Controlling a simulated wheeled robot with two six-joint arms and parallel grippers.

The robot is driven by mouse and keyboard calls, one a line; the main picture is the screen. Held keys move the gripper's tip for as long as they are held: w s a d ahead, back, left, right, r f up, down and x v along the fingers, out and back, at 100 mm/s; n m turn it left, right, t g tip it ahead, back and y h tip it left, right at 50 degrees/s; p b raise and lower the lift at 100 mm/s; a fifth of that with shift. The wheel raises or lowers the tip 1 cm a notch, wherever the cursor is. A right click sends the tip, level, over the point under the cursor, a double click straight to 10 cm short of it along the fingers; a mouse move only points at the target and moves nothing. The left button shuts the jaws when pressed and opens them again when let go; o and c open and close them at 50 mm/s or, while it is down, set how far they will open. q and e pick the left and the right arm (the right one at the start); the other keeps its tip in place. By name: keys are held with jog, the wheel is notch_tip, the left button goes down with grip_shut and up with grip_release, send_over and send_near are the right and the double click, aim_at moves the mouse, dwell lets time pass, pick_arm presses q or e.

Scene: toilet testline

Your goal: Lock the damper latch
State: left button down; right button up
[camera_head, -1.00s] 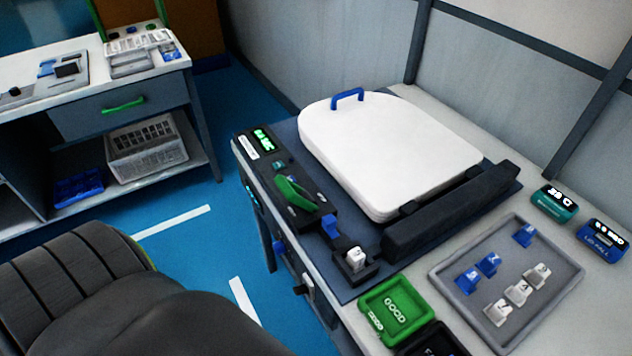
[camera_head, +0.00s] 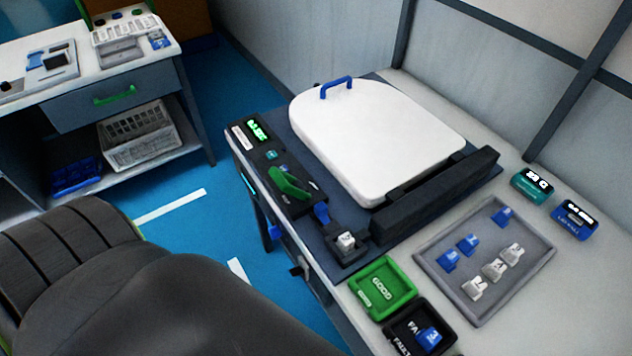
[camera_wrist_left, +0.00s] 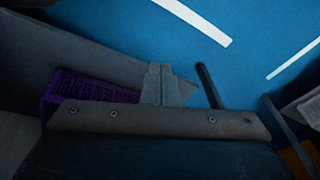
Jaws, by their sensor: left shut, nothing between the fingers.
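The test fixture has a white toilet seat and lid (camera_head: 377,140) lying flat, hinged on a dark bar (camera_head: 435,190). On the black panel along its left side are a green lever (camera_head: 288,182), a small blue lever (camera_head: 321,213) and a socket holding a white block (camera_head: 346,240). I cannot tell which of these is the damper latch, or whether it is locked. My left gripper (camera_wrist_left: 160,70) is shut and empty in the left wrist view, over blue floor, with no fixture part between its fingers. Neither gripper shows in the head view.
A green GOOD tray (camera_head: 382,290) and a black FAULT tray (camera_head: 418,326) with a blue block stand at the bench front. A grey tray (camera_head: 530,262) holds several blue and white blocks. A side bench (camera_head: 120,95) stands at the back left. A purple crate (camera_wrist_left: 90,88) shows in the wrist view.

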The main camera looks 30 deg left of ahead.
pick_arm(q)
jog(key=w+d+r+n+y+p, duration=0.15)
jog(key=w+r+p, duration=0.35)
jog(key=r, duration=1)
jog(key=w+r+n+h+p, duration=0.15)
jog(key=w+r, duration=0.65)
jog(key=r, duration=0.8)
jog(key=w+d+r+n, duration=0.1)
jog(key=w+r+n, duration=0.2)
jog(key=w+d+r+n+y+p, duration=0.1)
jog(key=w+d+r+n, duration=0.1)
jog(key=w+r+n, duration=0.1)
jog(key=w+d+r+n+y+p, duration=0.1)
jog(key=w+d+r+n, duration=0.1)
jog(key=w+r+n, duration=0.1)
jog(key=shift+w+r+g, duration=0.15)
jog(key=shift+w+r, duration=0.25)
jog(key=shift+r, duration=0.2)
jog(key=shift+w+r+g, duration=0.15)
jog(key=shift+w+r, duration=0.2)
jog(key=shift+r, duration=0.2)
jog(key=shift+w+d+r+n, duration=0.1)
jog(key=shift+d+r+n, duration=0.15)
jog(key=shift+r+n, duration=0.2)
jog(key=shift+f, duration=0.2)
